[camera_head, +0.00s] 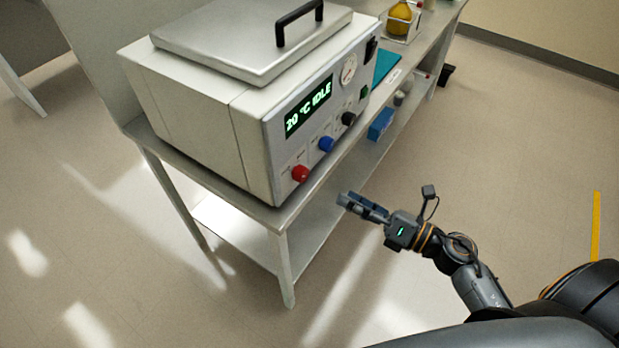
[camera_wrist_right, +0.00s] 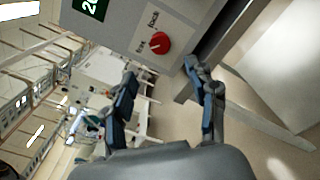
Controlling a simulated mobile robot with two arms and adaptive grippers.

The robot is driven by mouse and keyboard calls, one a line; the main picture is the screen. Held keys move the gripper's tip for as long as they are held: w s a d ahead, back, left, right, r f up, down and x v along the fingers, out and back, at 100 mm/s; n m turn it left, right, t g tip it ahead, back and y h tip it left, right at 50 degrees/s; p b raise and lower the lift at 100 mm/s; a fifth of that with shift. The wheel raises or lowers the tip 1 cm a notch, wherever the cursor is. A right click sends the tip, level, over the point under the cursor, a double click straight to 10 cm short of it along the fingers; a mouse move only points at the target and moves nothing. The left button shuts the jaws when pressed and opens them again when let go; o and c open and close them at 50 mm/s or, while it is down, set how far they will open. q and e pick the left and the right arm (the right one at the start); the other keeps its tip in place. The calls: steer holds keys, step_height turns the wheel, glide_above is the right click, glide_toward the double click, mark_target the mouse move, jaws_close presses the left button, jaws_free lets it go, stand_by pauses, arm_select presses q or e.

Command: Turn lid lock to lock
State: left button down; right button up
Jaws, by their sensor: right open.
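A white box-shaped machine (camera_head: 210,120) stands on a bench, its hinged-looking lid (camera_head: 240,40) down, with a black handle on top. Its front panel carries a display reading "20 °C IDLE", a gauge, and red, blue and black knobs. The red knob (camera_head: 300,173) is at the panel's lower left and also shows in the right wrist view (camera_wrist_right: 159,43), with small labels beside it that I cannot read surely. My right gripper (camera_head: 346,200) is open and empty, in front of the panel and apart from the red knob. My left gripper is not in view.
The bench (camera_head: 283,215) has a lower shelf with a blue box (camera_head: 381,124). A teal mat (camera_head: 385,64) and a rack with a yellow flask (camera_head: 400,16) are farther along the top. The floor in front of the bench is clear, with a yellow strip (camera_head: 596,225) at right.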

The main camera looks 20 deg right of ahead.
mark_target(305, 176)
steer(key=p+x, duration=0.2)
steer(key=x, duration=0.7)
steer(key=shift+w+a+r, duration=0.1)
steer(key=shift+w+a, duration=0.1)
steer(key=shift+w, duration=0.1)
steer(key=shift+w+a, duration=0.3)
steer(key=shift+w, duration=0.05)
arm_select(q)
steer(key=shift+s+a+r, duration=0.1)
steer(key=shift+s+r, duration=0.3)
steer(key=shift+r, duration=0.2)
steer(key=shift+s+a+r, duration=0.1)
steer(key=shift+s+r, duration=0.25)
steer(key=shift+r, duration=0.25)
arm_select(e)
steer(key=c, duration=1.1)
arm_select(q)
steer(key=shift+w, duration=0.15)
arm_select(e)
steer(key=shift+c, duration=0.2)
